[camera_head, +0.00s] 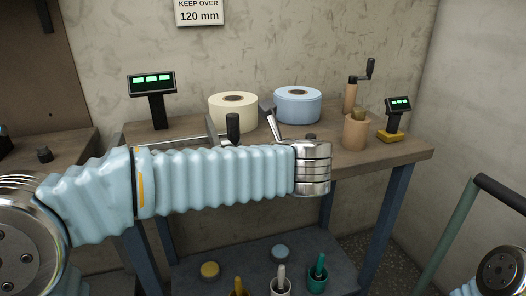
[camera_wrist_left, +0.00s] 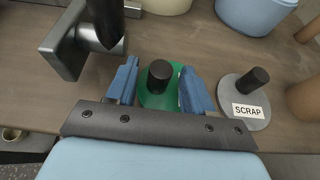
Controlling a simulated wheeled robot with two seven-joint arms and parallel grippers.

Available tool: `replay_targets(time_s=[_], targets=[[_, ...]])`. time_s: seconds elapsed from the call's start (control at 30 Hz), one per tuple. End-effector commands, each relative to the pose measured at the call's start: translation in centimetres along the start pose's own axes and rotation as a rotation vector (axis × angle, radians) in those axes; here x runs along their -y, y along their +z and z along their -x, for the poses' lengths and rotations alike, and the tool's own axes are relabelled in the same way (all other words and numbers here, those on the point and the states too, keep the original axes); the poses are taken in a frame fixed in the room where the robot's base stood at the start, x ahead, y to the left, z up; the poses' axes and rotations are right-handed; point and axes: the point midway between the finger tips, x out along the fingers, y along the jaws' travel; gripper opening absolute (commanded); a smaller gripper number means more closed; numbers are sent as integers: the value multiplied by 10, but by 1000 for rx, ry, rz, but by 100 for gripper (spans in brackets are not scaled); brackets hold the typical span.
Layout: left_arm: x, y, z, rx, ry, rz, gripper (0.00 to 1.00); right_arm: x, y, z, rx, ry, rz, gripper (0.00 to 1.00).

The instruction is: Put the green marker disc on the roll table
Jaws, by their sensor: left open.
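The green marker disc (camera_wrist_left: 152,98) with its black knob shows in the left wrist view. It appears to lie flat on the wooden top of the roll table (camera_head: 405,153), near the front edge. My left gripper (camera_wrist_left: 156,88) is open, with one blue finger on each side of the knob, apart from it. In the head view my left arm crosses in front of the table and hides the disc and the fingers. My right gripper is not in view.
A grey SCRAP disc (camera_wrist_left: 243,100) lies just right of the green disc. A metal bracket (camera_wrist_left: 80,48) stands close on the left. Cream (camera_head: 233,113) and blue (camera_head: 297,106) rolls stand behind. Coloured discs and cups occupy the lower shelf (camera_head: 190,262).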

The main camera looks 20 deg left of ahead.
Motion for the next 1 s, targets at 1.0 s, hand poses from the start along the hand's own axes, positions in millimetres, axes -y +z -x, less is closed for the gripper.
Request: replay_targets(time_s=[1.0], targets=[[0, 1, 120, 1, 0, 0, 52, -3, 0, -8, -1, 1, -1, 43]])
